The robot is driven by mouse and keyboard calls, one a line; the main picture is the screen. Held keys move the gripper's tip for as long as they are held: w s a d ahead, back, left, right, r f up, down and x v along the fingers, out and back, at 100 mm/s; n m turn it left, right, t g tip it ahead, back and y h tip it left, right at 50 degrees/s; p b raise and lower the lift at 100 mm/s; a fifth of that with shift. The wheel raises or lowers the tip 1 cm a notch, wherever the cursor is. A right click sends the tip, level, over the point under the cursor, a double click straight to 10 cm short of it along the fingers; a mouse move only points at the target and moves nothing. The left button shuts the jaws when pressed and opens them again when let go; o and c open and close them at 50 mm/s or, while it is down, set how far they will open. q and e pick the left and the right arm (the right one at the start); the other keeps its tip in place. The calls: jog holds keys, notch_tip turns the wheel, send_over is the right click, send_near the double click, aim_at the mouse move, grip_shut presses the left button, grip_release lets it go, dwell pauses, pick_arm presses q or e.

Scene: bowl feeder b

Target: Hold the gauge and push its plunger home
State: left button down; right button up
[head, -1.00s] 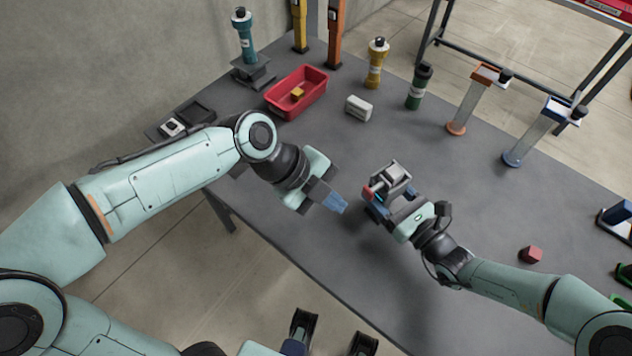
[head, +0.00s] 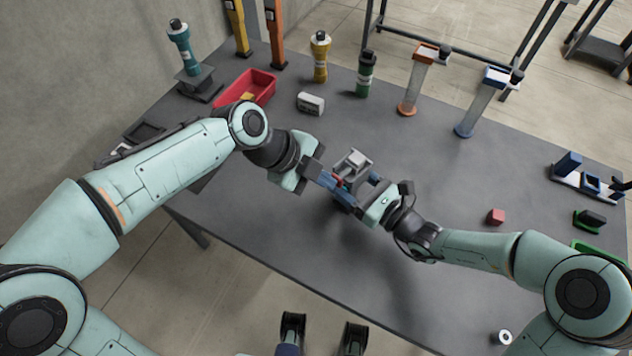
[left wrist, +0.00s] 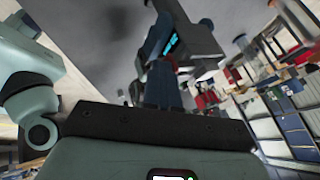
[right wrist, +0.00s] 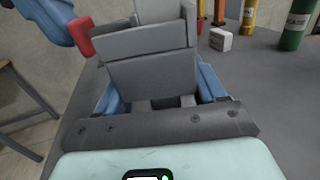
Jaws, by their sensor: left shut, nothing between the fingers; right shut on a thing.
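The grey gauge (head: 352,161) is in my right gripper (head: 354,190), which is shut on it above the table. In the right wrist view the gauge's grey body (right wrist: 150,72) stands between the blue fingers, with the red plunger (right wrist: 80,36) sticking out at its left. My left gripper (head: 338,184) is shut and empty, its blue fingertips at the plunger side of the gauge. In the right wrist view those left fingers (right wrist: 45,20) meet or nearly meet the plunger; I cannot tell if they touch. In the left wrist view the gauge (left wrist: 188,42) is dark, close ahead of the fingers.
A red bin (head: 262,82), a white block (head: 310,103) and yellow (head: 320,57) and green (head: 366,74) cylinders stand at the back. Orange (head: 417,80) and blue (head: 483,104) stands are further right. A red cube (head: 495,216) lies right. The table's middle front is clear.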

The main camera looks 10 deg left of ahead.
pick_arm(q)
jog(key=shift+w+d, duration=0.15)
jog(key=shift+w, duration=0.15)
pick_arm(e)
jog(key=shift+s+a, duration=0.35)
jog(key=shift+a, duration=0.05)
pick_arm(q)
jog(key=shift+s, duration=0.1)
pick_arm(e)
jog(key=shift+w, duration=0.1)
pick_arm(q)
jog(key=s+a+r, duration=0.5)
jog(key=a+r, duration=0.3)
jog(key=shift+s, duration=0.15)
pick_arm(e)
jog(key=shift+w+d, duration=0.15)
jog(key=shift+d, duration=0.1)
jog(key=o, duration=1.6)
